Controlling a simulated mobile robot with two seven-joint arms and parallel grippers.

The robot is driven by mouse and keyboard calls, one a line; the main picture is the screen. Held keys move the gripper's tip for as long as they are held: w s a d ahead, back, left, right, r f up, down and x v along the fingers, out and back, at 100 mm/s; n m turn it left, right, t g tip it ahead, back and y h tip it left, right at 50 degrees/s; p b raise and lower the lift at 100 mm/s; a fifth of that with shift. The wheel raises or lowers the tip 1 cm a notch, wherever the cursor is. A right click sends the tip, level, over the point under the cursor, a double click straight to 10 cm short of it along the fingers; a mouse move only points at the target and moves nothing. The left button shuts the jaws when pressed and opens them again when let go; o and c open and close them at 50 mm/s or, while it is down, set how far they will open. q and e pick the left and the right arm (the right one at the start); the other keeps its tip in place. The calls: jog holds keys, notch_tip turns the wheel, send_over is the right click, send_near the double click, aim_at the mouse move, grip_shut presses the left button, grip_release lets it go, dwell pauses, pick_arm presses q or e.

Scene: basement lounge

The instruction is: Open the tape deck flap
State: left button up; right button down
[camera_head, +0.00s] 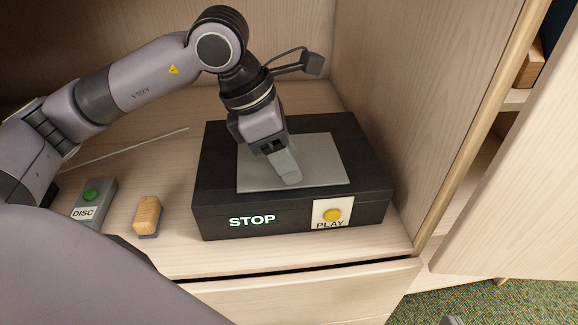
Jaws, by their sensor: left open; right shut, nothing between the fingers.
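The tape deck (213,190) is a black box on the wooden shelf, with a lit STOP on its front and a yellow PLAY button (332,215) on a white plate at the front right. A grey flap (325,155) lies on its top and looks flat and closed. My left gripper (288,172) points down over the left-middle part of the flap. Its light grey fingers are seen nearly edge-on, so the gap between them is hidden. I cannot tell whether the fingertips touch the flap. The gripper covers part of the flap. My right gripper does not show.
A grey box with a green button and a DISC label (93,200) stands left of the deck. A small wooden block with a blue base (147,216) lies between them. A cabinet wall (420,110) rises close on the deck's right. A thin rod (125,146) lies behind.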

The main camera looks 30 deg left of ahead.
pick_arm(q)
jog(key=shift+w+d+f, duration=0.15)
jog(key=shift+d+f, duration=0.05)
jog(key=shift+f, duration=0.4)
grip_shut()
jog(key=shift+r, duration=0.15)
